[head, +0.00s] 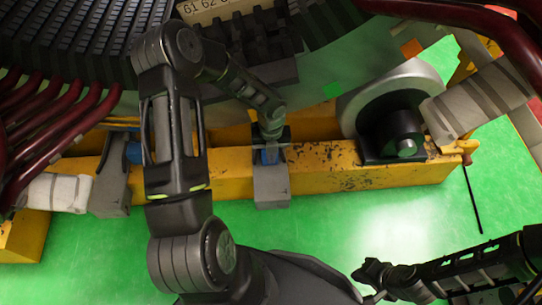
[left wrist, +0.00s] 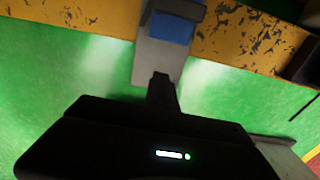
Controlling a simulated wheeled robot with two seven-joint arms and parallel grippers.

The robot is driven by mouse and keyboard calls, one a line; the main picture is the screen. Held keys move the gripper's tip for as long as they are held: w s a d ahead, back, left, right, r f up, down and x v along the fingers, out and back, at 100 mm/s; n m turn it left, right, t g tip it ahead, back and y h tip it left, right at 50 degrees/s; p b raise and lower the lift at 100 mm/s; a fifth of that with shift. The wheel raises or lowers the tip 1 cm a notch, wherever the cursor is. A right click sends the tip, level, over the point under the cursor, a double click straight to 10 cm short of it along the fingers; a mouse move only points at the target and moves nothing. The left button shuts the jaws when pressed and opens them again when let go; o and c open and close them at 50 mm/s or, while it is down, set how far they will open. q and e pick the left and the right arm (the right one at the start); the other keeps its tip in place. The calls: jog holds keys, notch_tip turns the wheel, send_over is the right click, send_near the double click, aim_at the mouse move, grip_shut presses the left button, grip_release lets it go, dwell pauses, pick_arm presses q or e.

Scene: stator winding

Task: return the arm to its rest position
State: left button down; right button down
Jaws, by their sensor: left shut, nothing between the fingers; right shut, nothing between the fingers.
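My left arm (head: 180,150) rises from the bottom middle of the head view, then bends right and down in front of the stator. Its gripper (head: 270,140) is small and partly hidden at the yellow beam, near a blue and grey support block (head: 271,185). In the left wrist view the left gripper's fingers (left wrist: 162,88) are together with nothing between them; they overlap the grey block (left wrist: 158,60) in the picture. Contact cannot be told. My right gripper (head: 368,280) is shut and empty at the lower right, over the green floor.
The yellow beam (head: 330,170) runs across the scene below the large dark stator (head: 75,45). A round grey and black roller (head: 398,110) stands on the beam at right. Dark red pipes (head: 60,125) are at the left. Green floor (head: 340,225) is open in front.

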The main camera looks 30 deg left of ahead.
dwell(0.4)
pick_arm(q)
jog(key=s+d+f+n+t+h, duration=0.1)
jog(key=s+d+n+h, duration=0.1)
jog(key=d+n, duration=0.75)
jog(key=s+d+f+n+t+h, duration=0.1)
jog(key=d+f+n+t+h, duration=0.15)
jog(key=d+n, duration=0.75)
jog(key=s+d+f+n+g, duration=0.2)
jog(key=s+d+n+g, duration=0.1)
jog(key=s+n, duration=1)
notch_tip(320, 180, up, 27)
jog(key=s+d+m+p, duration=0.2)
jog(key=p, duration=2.4)
jog(key=shift+s+f, duration=0.15)
